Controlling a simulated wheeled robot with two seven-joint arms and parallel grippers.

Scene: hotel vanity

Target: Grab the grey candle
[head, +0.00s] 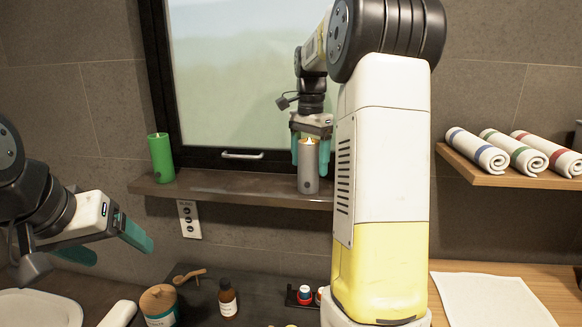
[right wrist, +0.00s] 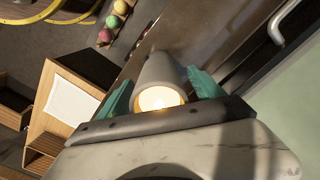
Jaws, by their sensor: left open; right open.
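The grey candle (head: 308,170) stands upright on the window ledge, its top glowing. My right gripper (head: 310,150) is above it at the ledge, its teal fingers open on either side of the candle's upper part. In the right wrist view the grey candle (right wrist: 160,75) lies between the open fingers of my right gripper (right wrist: 162,92). Whether the fingers touch it I cannot tell. My left gripper (head: 108,248) is open and empty at the lower left, away from the candle.
A green candle (head: 161,158) stands at the left of the ledge (head: 230,189). The window handle (head: 242,155) is behind the ledge. Rolled towels (head: 515,150) lie on a right shelf. Below are a brown bottle (head: 227,298), a jar (head: 159,304) and a white cloth (head: 490,300).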

